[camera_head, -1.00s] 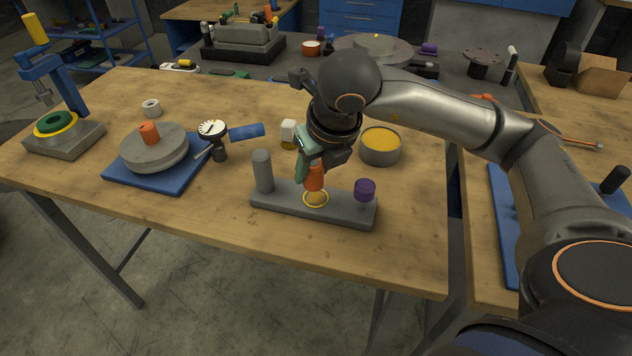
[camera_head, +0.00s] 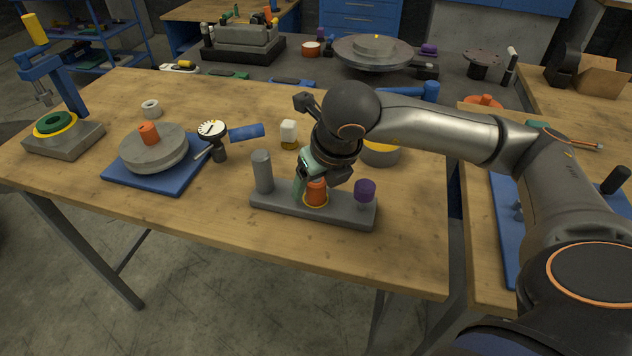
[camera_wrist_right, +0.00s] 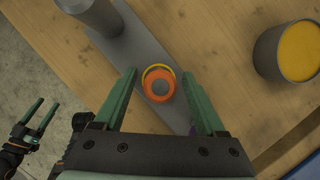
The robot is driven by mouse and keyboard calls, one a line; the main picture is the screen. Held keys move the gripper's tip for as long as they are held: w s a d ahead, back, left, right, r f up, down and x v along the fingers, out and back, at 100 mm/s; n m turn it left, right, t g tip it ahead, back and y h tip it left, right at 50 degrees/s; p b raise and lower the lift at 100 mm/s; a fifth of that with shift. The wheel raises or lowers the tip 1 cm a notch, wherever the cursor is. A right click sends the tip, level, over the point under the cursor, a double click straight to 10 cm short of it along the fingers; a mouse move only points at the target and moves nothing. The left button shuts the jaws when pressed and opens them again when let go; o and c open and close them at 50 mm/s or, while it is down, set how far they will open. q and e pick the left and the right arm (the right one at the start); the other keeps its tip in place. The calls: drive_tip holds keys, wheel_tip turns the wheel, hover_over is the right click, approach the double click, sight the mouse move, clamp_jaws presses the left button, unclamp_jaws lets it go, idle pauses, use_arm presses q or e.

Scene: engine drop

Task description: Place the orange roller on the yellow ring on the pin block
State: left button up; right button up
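The orange roller (camera_head: 316,192) stands upright on the grey pin block (camera_head: 338,213), at the yellow ring (camera_head: 321,207). In the right wrist view the roller (camera_wrist_right: 160,87) is seen from above, with the ring (camera_wrist_right: 157,68) showing as an arc beyond it. My right gripper (camera_wrist_right: 160,73) is open, with a green finger on each side of the roller and a gap on both sides. In the head view the right gripper (camera_head: 309,183) is low over the block. My left gripper (camera_wrist_right: 48,103) shows at the left of the wrist view, its fingers apart and empty.
On the block, a grey pin (camera_head: 263,172) stands left of the roller and a purple knob (camera_head: 364,188) right. A yellow-topped tin (camera_head: 380,154) is behind the right gripper. A dial gauge (camera_head: 213,132) and a blue plate (camera_head: 126,177) are left. The front of the table is clear.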

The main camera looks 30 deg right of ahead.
drive_tip(key=shift+s+r, duration=0.1)
drive_tip(key=shift+r, duration=0.4)
drive_tip(key=p+v, duration=0.1)
drive_tip(key=v, duration=1)
drive_tip(key=shift+p, duration=0.3)
drive_tip(key=shift+r, duration=0.1)
idle(0.3)
